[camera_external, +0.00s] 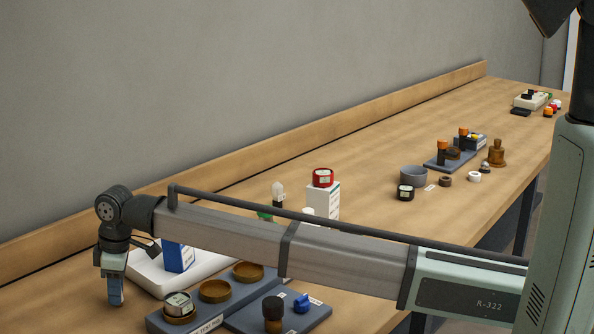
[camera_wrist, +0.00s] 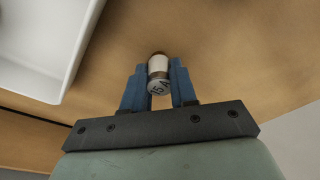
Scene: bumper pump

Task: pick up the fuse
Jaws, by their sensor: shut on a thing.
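In the wrist view, the fuse (camera_wrist: 158,70) is a small white cylinder with metal-coloured ends and dark lettering on the near end. It sits between the two blue fingers of my gripper (camera_wrist: 158,80), which are shut on it. In the external view, my gripper (camera_external: 116,292) points down at the far left, just left of a white tray. The fuse cannot be made out there. The wood table shows beyond the fuse; the height above it is hard to tell.
The white tray (camera_external: 150,274) holding a blue box (camera_external: 179,257) is close on the right of my gripper; its edge also shows in the wrist view (camera_wrist: 62,85). A grey test block with round brown cups (camera_external: 215,291) stands in front. A white box with a red-topped item (camera_external: 323,178) stands farther back.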

